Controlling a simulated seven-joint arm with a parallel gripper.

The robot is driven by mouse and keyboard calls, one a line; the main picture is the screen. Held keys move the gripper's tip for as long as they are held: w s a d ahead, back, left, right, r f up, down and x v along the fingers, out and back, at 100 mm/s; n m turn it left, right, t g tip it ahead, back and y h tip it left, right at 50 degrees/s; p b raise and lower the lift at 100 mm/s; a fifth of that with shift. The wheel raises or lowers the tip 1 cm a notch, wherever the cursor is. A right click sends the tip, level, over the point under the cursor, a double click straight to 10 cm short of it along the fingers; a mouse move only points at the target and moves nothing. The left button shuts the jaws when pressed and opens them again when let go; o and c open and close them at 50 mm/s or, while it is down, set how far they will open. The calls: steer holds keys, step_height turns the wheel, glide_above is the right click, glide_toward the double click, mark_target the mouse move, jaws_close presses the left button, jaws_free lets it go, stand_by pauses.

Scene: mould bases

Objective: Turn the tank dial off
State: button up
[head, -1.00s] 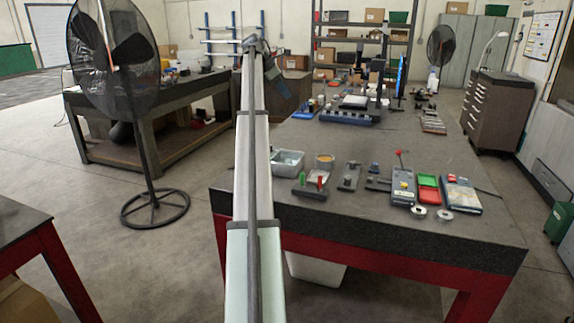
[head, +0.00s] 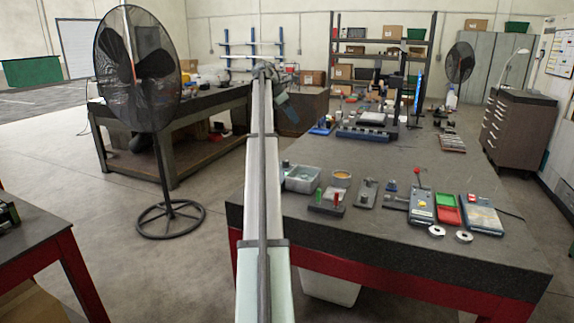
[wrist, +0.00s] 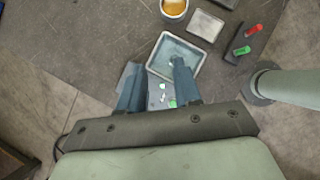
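I cannot make out a tank dial with certainty in either view. A grey box (head: 421,212) with a small red knob (head: 417,171) above it stands on the dark workbench (head: 380,245); whether it is the tank's control I cannot tell. My gripper (wrist: 157,76) is open, its two blue-grey fingers apart. In the wrist view the fingers overlap a square grey tray (wrist: 190,43) holding small pale and green bits, seen from above. The gripper also shows in the head view (head: 285,108), at the far end of my long arm, with no object seen held.
A cup of amber stuff (head: 342,178) and a block with green and red pegs (head: 327,202) stand near the tray. Green and red bins (head: 446,206) and two metal rings (head: 437,231) lie rightward. A pedestal fan (head: 139,75) stands left on open floor.

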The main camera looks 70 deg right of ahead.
mark_target(284, 161)
steer(key=o, duration=0.4)
steer(key=w+f, duration=0.2)
steer(key=w+d+f, duration=0.1)
steer(key=w+f, duration=0.2)
steer(key=shift+w+d+f, duration=0.1)
steer(key=shift+w+d, duration=0.1)
steer(key=shift+o, duration=0.2)
steer(key=w+d+f+m+t+y, duration=0.1)
steer(key=w+f+m, duration=0.1)
steer(key=m, duration=1.6)
steer(key=w+d+f+m+t, duration=0.1)
steer(key=w+f+m, duration=0.15)
steer(key=m, duration=1.55)
steer(key=x, duration=1.2)
steer(key=shift+d+f, duration=0.1)
steer(key=shift+f, duration=0.15)
steer(key=shift+c, duration=0.2)
steer(key=c, duration=1)
